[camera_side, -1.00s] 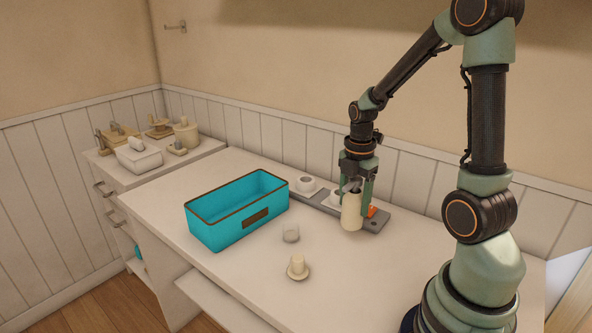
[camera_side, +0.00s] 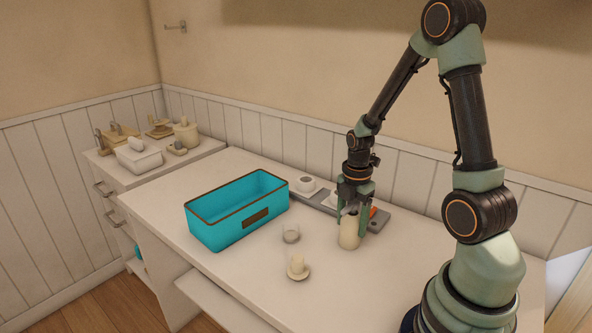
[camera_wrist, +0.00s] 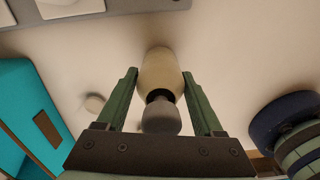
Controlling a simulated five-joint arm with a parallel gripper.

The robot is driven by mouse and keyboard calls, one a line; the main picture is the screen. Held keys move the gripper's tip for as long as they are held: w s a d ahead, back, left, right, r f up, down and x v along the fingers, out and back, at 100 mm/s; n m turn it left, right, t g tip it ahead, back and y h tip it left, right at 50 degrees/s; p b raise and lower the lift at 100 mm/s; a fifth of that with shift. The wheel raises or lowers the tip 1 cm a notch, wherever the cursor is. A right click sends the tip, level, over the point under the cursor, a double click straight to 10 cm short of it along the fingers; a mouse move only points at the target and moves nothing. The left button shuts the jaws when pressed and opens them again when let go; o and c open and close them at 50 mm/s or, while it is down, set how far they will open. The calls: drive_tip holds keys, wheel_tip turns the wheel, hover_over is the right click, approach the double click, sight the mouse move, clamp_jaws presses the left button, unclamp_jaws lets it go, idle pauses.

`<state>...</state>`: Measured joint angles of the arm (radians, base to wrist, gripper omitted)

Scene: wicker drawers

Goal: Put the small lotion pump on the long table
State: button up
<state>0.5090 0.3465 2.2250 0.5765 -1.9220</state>
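The small lotion pump, a cream bottle (camera_side: 348,232) with a grey pump head, is upright over the long white table (camera_side: 225,283), in front of the grey tray. I cannot tell whether its base touches the table. My gripper (camera_side: 352,212) points down with one finger on each side of the bottle. In the wrist view the fingertips (camera_wrist: 159,82) lie close against the sides of the bottle (camera_wrist: 158,68), with the pump head (camera_wrist: 160,117) nearer the camera.
A turquoise bin (camera_side: 222,228) stands left of the bottle. The grey tray (camera_side: 318,201) holds white cups behind. A drawer unit (camera_side: 112,182) with bathroom items stands far left.

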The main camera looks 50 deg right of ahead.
drive_tip(key=shift+o, duration=1.2)
drive_tip(key=shift+r, duration=0.15)
wheel_tip(320, 180, up, 11)
drive_tip(key=shift+r, duration=0.2)
drive_tip(key=shift+w+a+r, duration=0.1)
drive_tip(key=shift+a+r, duration=0.1)
drive_tip(key=shift+r, duration=0.3)
drive_tip(key=a+r+m+t, duration=0.2)
drive_tip(key=a+r+m, duration=0.2)
drive_tip(key=a+m, duration=0.4)
drive_tip(key=a+r+m+t, duration=0.3)
drive_tip(key=a+r+m, duration=0.1)
drive_tip(key=a+m, duration=0.4)
drive_tip(key=shift+s+t, duration=0.3)
drive_tip(key=shift+s, duration=0.05)
